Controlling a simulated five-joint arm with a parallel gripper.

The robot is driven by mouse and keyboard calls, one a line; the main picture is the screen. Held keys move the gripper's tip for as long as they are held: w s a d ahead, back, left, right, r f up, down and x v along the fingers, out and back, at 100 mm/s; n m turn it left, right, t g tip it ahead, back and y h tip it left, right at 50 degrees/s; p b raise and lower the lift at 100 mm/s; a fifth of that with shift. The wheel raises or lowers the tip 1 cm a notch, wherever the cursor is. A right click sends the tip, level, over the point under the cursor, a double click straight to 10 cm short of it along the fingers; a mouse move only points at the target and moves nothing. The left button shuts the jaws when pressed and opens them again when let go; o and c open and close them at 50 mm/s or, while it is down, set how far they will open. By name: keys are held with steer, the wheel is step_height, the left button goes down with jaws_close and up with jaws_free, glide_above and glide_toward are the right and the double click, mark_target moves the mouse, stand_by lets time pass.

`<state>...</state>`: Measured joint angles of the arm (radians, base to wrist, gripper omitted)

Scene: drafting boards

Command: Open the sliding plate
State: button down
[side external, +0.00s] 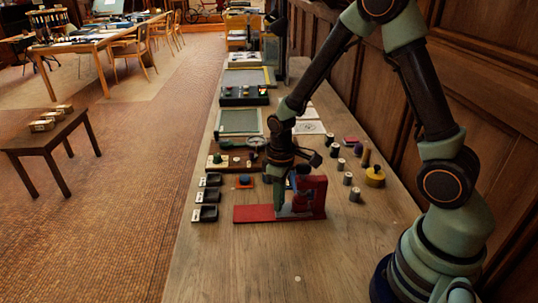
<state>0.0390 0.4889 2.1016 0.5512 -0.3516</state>
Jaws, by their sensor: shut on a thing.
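The sliding plate fixture (252,213) is a red piece near the front of the wooden bench. It has a long flat base and a taller upright part (316,188) at its right end. My gripper (284,206) points down at the middle of the fixture, just left of the upright part. Its fingers are shut on a part of the sliding plate. The fingers cover the gripped part, and how far the plate stands open cannot be told.
Several small black trays (207,197) stand left of the fixture. Several small cylinders (354,194) and a yellow round piece (375,177) stand right. A control box (245,95) and green boards lie farther back. The bench front (275,265) is mostly clear.

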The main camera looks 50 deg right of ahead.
steer(key=shift+w+a, duration=0.1)
steer(key=shift+w, duration=0.05)
stand_by(0.6)
steer(key=w+a, duration=0.7)
steer(key=c, duration=0.8)
jaws_free()
step_height(320, 180, up, 12)
